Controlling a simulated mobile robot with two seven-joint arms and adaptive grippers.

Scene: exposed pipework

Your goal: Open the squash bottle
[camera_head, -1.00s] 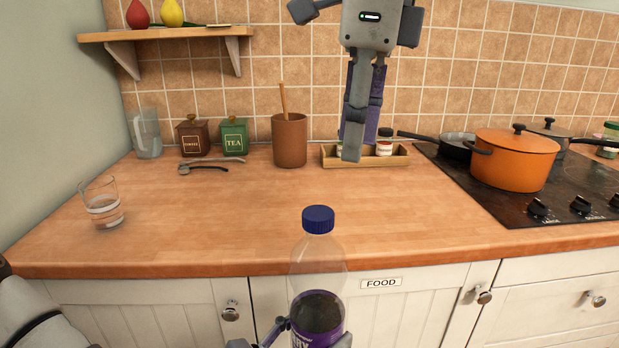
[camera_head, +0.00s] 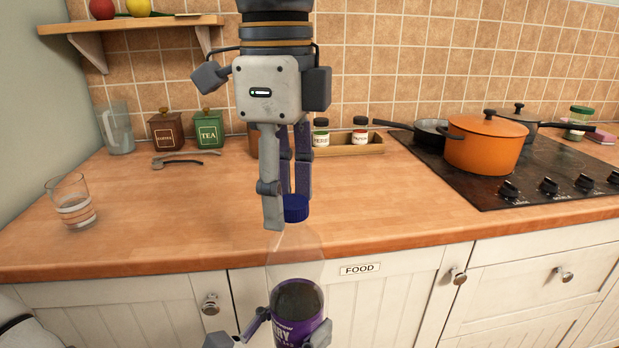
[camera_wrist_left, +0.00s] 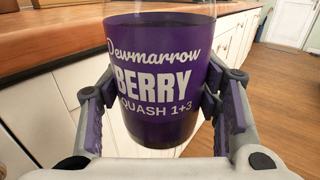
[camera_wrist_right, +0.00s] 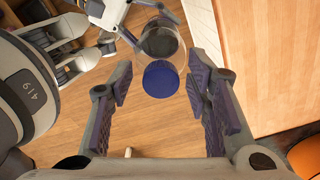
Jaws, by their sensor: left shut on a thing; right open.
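The squash bottle (camera_head: 297,262) is clear with a purple label and stands upright in front of the counter edge. Its label, reading "Berry squash", fills the left wrist view (camera_wrist_left: 155,85). My left gripper (camera_head: 272,335) is shut around the bottle's lower part. The blue cap (camera_head: 296,208) is on the bottle's top. My right gripper (camera_head: 285,212) points down from above, open, with its fingertips at about cap height. In the right wrist view the cap (camera_wrist_right: 161,79) lies between and just beyond the open fingers; contact cannot be told.
The wooden counter (camera_head: 170,215) is behind the bottle, with a glass of water (camera_head: 71,202) at left. A spice rack (camera_head: 355,146) stands at the back. An orange pot (camera_head: 485,145) sits on the hob at right. Cupboard doors are below the counter.

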